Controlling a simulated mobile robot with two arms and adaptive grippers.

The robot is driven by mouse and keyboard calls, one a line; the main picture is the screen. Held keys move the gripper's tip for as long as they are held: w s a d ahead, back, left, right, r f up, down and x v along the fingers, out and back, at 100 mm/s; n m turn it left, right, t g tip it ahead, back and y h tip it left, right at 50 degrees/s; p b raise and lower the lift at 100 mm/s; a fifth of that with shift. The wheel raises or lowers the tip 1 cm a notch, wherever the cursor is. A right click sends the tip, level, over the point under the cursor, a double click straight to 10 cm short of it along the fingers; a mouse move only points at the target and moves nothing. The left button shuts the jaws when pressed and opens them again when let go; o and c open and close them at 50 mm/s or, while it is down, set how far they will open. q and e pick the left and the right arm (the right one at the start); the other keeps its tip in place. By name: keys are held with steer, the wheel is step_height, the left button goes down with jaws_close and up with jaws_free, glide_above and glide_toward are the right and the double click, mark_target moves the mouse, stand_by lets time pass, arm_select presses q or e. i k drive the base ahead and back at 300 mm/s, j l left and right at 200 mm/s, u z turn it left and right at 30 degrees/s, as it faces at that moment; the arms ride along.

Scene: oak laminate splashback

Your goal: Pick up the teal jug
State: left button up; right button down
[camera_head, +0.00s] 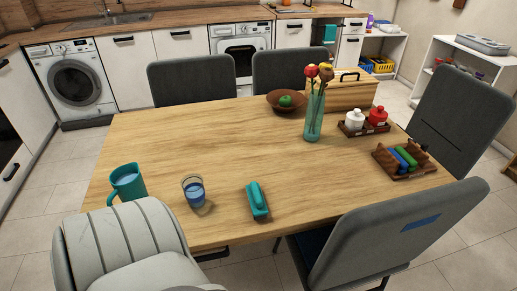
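The teal jug (127,186) stands upright at the left front corner of the wooden table (225,140). Its handle points to the lower left, and something light blue shows inside its open top. Neither of my grippers is in view. Nothing is seen holding or touching the jug.
A glass with blue contents (194,191) and a teal handled object (257,201) are right of the jug. A teal vase with flowers (314,115) stands farther back. A pale padded shape (122,240) rises in front of the jug. The table's middle left is clear.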

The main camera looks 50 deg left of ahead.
mark_target(127, 180)
steer(key=u, duration=2.7)
